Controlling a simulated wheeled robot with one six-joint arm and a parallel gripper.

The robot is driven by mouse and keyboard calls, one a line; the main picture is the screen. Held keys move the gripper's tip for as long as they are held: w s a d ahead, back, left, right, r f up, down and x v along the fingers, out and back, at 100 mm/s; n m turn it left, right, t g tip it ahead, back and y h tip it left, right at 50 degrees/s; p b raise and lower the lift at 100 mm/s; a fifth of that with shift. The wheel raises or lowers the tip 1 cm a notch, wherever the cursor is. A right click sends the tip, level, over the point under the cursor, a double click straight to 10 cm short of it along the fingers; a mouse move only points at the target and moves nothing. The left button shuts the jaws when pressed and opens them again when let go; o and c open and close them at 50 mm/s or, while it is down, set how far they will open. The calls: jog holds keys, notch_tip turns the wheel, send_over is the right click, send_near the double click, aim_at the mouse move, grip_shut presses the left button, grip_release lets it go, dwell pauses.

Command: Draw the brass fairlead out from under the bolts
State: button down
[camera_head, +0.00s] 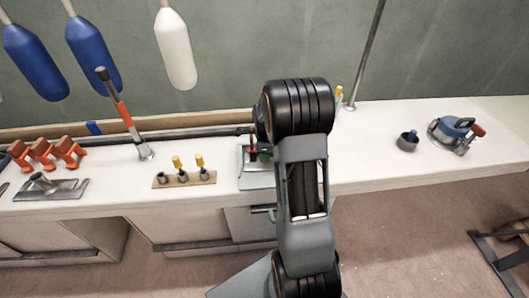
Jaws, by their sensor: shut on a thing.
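My arm stands in front of the bench, and its links hide my gripper, so I cannot see the jaws or what is between them. I cannot make out the brass fairlead or the bolts over it. A grey plate-like thing (257,181) lies on the bench just left of my arm, partly hidden by it. Small dark, red and green parts show above it, too small to name.
The white bench (375,163) runs across the view. A wooden strip (207,179) with yellow-topped pieces, orange clamps (70,154) and an orange-and-black tool (122,112) are on the left. A dark cup (408,143) and a blue device (453,130) stand right. Floats (175,50) hang behind.

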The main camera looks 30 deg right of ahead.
aim_at(267, 170)
jog(key=shift+s+a, duration=0.25)
jog(key=shift+s, duration=0.4)
jog(key=shift+s+a, duration=0.3)
jog(key=shift+s, duration=0.35)
jog(key=shift+s+a, duration=0.25)
jog(key=shift+s, duration=0.4)
jog(key=c, duration=0.9)
grip_release()
jog(key=shift+a, duration=0.1)
jog(key=shift+o, duration=0.2)
jog(key=shift+r, duration=0.15)
notch_tip(267, 170, up, 14)
jog(key=p, duration=0.1)
jog(key=shift+f+p, duration=0.2)
jog(key=shift+p, duration=0.15)
